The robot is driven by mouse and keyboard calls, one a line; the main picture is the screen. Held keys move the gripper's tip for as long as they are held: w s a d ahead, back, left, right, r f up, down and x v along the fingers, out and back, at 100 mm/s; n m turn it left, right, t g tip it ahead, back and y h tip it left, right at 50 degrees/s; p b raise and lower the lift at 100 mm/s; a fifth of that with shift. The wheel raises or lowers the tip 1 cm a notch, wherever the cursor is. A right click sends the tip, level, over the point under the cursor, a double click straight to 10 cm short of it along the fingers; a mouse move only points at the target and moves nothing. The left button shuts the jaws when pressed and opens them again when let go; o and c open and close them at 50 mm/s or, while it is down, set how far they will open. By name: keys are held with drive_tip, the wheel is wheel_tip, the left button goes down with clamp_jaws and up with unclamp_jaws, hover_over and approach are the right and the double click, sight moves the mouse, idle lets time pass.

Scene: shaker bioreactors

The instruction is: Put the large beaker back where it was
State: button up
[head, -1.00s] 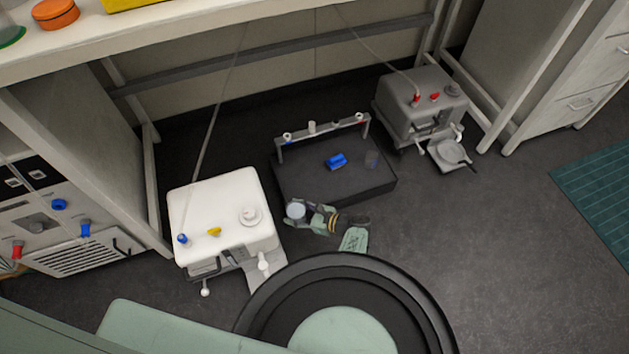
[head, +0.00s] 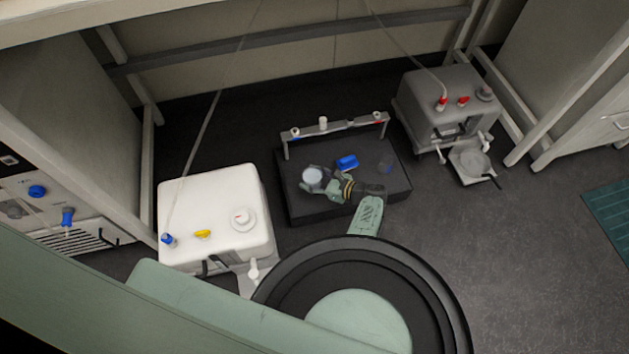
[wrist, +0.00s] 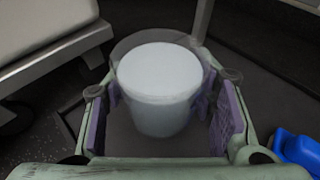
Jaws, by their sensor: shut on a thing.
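The large beaker (head: 313,174) is a clear vessel with pale, whitish contents. My gripper (head: 318,182) is shut on it, with a jaw on each side. The wrist view shows the beaker (wrist: 158,88) upright between the purple-padded fingers (wrist: 165,110). In the head view, gripper and beaker are over the front left part of a low black platform (head: 305,208). I cannot tell whether the beaker's base touches the platform; its underside is hidden.
A blue object (head: 347,162) lies on the platform close right of my gripper, with a small clear vessel (head: 386,167) farther right. A grey rack bar (head: 335,129) spans the platform's back. A white box (head: 215,210) stands left, a grey box (head: 440,105) right.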

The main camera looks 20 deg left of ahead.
wheel_tip(320, 180, down, 3)
drive_tip(key=shift+r+b, duration=0.15)
drive_tip(key=shift+b, duration=0.75)
drive_tip(key=shift+r, duration=0.1)
drive_tip(key=o, duration=1.5)
drive_tip(key=shift+r, duration=0.15)
drive_tip(key=p+v, duration=0.4)
drive_tip(key=v, duration=0.8)
drive_tip(key=shift+s, duration=0.1)
